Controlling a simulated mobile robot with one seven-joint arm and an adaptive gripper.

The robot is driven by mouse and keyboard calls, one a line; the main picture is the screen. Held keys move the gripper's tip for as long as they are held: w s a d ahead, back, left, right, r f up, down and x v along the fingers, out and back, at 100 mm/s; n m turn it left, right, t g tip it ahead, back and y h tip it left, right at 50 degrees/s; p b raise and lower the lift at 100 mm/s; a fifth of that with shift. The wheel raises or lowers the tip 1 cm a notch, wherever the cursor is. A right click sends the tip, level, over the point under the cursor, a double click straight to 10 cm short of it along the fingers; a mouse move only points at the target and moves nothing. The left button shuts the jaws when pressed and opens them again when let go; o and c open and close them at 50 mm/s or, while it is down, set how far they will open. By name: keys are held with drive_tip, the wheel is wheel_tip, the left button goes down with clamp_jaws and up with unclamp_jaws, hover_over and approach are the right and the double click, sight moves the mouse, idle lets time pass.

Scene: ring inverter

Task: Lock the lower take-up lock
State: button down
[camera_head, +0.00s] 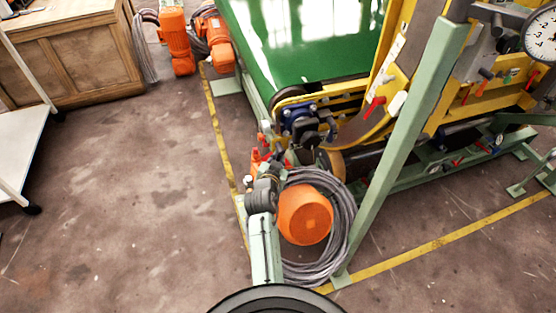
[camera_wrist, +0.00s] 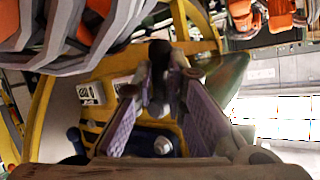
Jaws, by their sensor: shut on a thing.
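In the wrist view, the two fingers of my gripper (camera_wrist: 160,85) reach forward with purple-grey inner pads. A dark upright handle (camera_wrist: 159,60) stands between the fingertips, and my gripper is shut on it. It seems to be the lower take-up lock, but its base and locking position are hidden. In the head view, a dark block with blue parts (camera_head: 300,118) sits on the yellow conveyor end.
The green belt (camera_head: 300,40) and yellow frame (camera_head: 405,75) are close by. A pale green post (camera_head: 405,150) stands to the right. An orange motor (camera_head: 305,215) and a grey cable coil (camera_head: 345,205) lie beside my arm. The floor (camera_head: 130,210) at left is open.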

drive_tip(key=n+b, duration=0.1)
drive_tip(key=b, duration=0.2)
drive_tip(key=n+t+h+b, duration=0.1)
drive_tip(key=b, duration=0.2)
drive_tip(key=shift+w+d+f+h, duration=0.1)
drive_tip(key=shift+w+d+h, duration=0.05)
drive_tip(key=shift+d+h, duration=0.2)
drive_tip(key=c, duration=1.6)
unclamp_jaws()
drive_tip(key=shift+c, duration=0.2)
drive_tip(key=v, duration=1.2)
drive_tip(key=shift+f, duration=0.2)
